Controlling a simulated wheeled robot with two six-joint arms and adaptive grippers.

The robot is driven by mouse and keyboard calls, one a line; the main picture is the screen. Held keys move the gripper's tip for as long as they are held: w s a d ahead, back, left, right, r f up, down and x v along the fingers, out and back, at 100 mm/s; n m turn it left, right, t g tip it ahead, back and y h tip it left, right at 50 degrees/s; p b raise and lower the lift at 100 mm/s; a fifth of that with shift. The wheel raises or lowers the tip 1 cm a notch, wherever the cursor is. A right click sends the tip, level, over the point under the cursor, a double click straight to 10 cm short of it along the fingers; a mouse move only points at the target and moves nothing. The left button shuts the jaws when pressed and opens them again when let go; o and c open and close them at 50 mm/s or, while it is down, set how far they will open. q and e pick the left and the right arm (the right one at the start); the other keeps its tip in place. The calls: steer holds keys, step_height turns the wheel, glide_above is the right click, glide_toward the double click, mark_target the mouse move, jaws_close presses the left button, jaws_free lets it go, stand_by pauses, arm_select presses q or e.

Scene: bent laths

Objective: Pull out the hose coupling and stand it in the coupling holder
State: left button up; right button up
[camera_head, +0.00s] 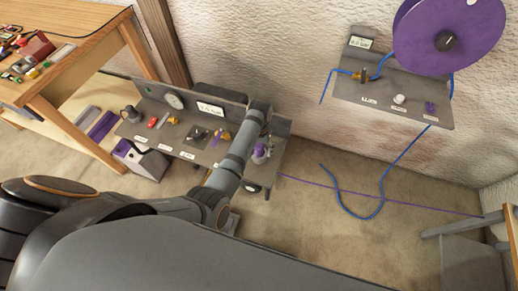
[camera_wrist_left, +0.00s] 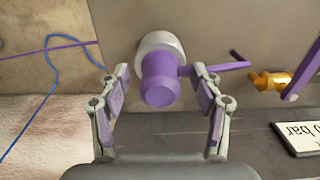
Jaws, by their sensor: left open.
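The hose coupling, a purple cylinder (camera_wrist_left: 160,82) in a pale grey round collar, shows in the left wrist view. A purple bar sticks out to its right. It seems to be the small purple and white piece (camera_head: 260,152) at the right end of the grey bench in the head view. My left gripper (camera_wrist_left: 160,88) is open, with one finger on each side of the purple cylinder and visible gaps between. In the head view my left arm reaches over the bench and largely hides this gripper. I cannot make out which fitting is the coupling holder. My right gripper is not in view.
A brass fitting (camera_wrist_left: 270,80) with a purple lever lies right of the coupling. A gauge (camera_head: 173,100) and a sign (camera_head: 210,108) stand at the bench's back. A blue hose (camera_head: 360,217) hangs to the floor.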

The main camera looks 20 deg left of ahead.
mark_target(259, 146)
arm_select(q)
steer(key=shift+r, duration=0.1)
stand_by(0.3)
jaws_close()
steer(key=shift+p, duration=0.3)
steer(key=shift+r+p, duration=2.9)
steer(key=shift+p, duration=0.75)
